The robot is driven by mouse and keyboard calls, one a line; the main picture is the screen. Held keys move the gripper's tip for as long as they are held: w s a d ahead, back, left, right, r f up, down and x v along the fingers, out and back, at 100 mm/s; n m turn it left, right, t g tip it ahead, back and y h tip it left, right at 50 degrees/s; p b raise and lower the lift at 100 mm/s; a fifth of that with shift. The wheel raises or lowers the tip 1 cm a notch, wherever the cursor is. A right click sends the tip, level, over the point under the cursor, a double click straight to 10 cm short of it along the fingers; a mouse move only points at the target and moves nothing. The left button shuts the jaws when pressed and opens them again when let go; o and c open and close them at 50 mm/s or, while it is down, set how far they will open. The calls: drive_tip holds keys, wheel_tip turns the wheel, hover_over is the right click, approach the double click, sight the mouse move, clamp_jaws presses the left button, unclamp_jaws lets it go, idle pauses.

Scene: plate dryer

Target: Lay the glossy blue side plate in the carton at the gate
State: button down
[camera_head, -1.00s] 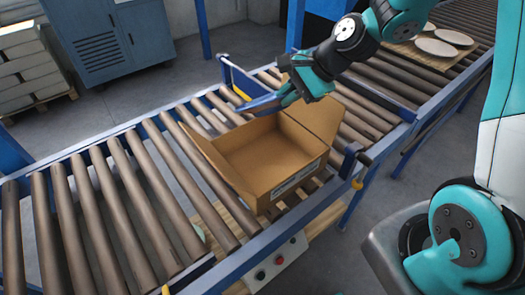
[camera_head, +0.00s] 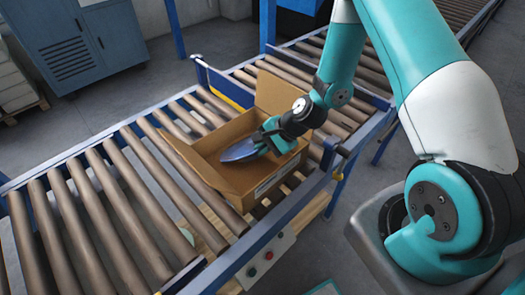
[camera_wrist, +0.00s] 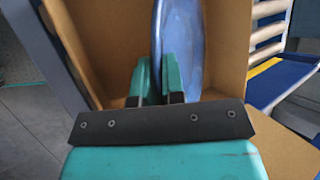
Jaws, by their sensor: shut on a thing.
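The glossy blue side plate (camera_head: 242,151) is held by its edge in my gripper (camera_head: 268,143), inside the mouth of the open carton (camera_head: 227,188). In the wrist view my gripper (camera_wrist: 165,90) is shut on the blue plate (camera_wrist: 181,45), which stands on edge to the camera, with carton walls (camera_wrist: 113,50) around it. In the head view the plate looks tilted, and I cannot tell whether it touches the carton floor. The carton sits on the roller conveyor with its flaps open.
The roller conveyor (camera_head: 123,190) has a blue side rail. A blue gate post (camera_head: 329,153) stands close to the carton's right side. A control box with buttons (camera_head: 262,262) hangs at the front. A grey-blue cabinet (camera_head: 75,45) stands behind.

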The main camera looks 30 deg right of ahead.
drive_tip(key=shift+f, duration=1)
drive_tip(key=shift+f, duration=0.25)
drive_tip(key=c, duration=1.2)
unclamp_jaws()
drive_tip(key=shift+r, duration=0.15)
